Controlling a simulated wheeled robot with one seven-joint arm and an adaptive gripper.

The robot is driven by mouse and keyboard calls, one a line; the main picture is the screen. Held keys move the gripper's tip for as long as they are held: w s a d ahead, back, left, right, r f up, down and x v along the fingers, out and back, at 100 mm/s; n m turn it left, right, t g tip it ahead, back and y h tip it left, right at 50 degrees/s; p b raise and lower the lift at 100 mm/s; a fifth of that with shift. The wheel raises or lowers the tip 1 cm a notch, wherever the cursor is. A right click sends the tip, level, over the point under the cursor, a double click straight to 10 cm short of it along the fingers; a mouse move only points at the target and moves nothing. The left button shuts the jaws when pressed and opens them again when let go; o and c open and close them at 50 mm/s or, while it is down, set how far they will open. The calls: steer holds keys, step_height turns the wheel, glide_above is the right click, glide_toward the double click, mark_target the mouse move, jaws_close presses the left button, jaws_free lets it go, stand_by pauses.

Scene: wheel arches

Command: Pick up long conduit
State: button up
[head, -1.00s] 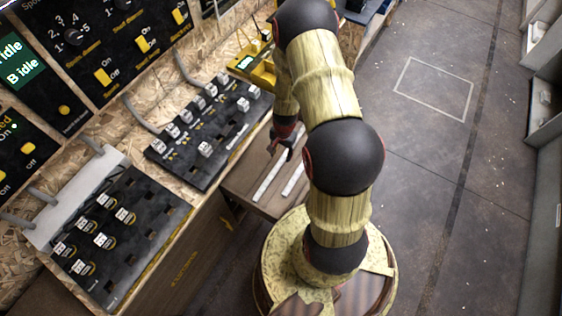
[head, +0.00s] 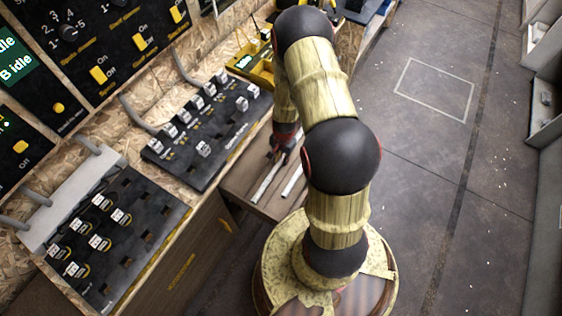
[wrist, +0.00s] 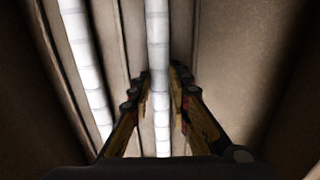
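Two pale, segmented conduits lie side by side on a brown wooden surface. In the head view, the left conduit (head: 265,184) shows most of its length, and the right conduit (head: 292,181) is partly hidden by my arm. I cannot tell which is longer. My gripper (head: 281,154) is low over the far end of the left conduit. In the wrist view, my open gripper (wrist: 161,92) has one finger on each side of a conduit (wrist: 158,40). The other conduit (wrist: 84,65) lies outside the left finger. Contact with the conduit cannot be told.
The wooden surface (head: 236,182) sits below a bench with black panels (head: 212,128) carrying several white-labelled pieces. A yellow device (head: 252,62) stands at the back. Raised wooden edges flank the conduits in the wrist view. Open floor (head: 440,180) lies to the right.

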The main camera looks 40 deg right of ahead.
jaws_close()
steer(key=shift+r, duration=0.1)
